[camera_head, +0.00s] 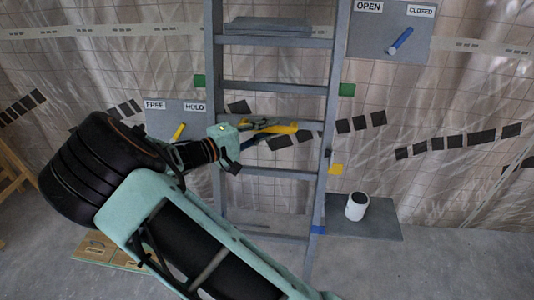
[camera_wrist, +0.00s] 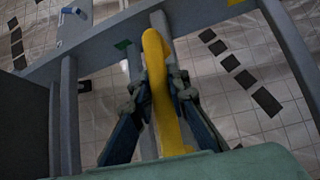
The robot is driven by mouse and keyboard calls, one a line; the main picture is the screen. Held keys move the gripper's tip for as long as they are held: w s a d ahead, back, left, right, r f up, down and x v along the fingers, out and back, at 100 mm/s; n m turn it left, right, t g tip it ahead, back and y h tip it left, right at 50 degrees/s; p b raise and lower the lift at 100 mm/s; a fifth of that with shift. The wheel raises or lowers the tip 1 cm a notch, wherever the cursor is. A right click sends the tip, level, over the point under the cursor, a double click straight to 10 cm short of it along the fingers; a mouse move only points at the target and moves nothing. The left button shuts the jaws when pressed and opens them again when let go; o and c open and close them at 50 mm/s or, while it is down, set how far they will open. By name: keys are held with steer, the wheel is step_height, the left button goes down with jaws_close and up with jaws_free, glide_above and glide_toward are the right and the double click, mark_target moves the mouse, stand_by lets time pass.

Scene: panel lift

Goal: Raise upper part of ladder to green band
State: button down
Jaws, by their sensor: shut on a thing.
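The grey ladder (camera_head: 328,120) stands upright in the middle of the head view. Green bands show beside its left rail (camera_head: 199,81) and right rail (camera_head: 347,89). A yellow mark (camera_head: 336,169) sits lower at the right rail, below the green band's height, and a blue mark (camera_head: 317,229) lower still. My gripper (camera_head: 264,126) is at the ladder's middle, at a yellow handle (camera_head: 284,129). In the wrist view the fingers (camera_wrist: 162,105) close on both sides of the curved yellow handle (camera_wrist: 156,60). A green patch (camera_wrist: 122,44) shows behind it.
A panel marked FREE and HOLD (camera_head: 160,120) has a yellow lever (camera_head: 178,132) leaning toward HOLD. A panel marked OPEN and CLOSED (camera_head: 375,42) has a blue lever (camera_head: 401,40) leaning toward CLOSED. A white canister (camera_head: 356,208) stands right of the ladder's foot.

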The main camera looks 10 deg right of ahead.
steer(key=w+d+r+p, duration=0.1)
steer(key=w+r+p, duration=0.1)
steer(key=r, duration=0.7)
steer(key=w+d+r+p, duration=0.1)
steer(key=w+r+p, duration=0.1)
steer(key=r, duration=0.8)
steer(key=shift+w+r+p, duration=0.25)
steer(key=shift+w+p, duration=0.1)
steer(key=shift+w, duration=0.5)
steer(key=shift+a, duration=0.1)
steer(key=c, duration=1.9)
jaws_free()
steer(key=shift+o, duration=0.3)
steer(key=shift+f, duration=0.1)
steer(key=v, duration=1.2)
steer(key=shift+f, duration=0.1)
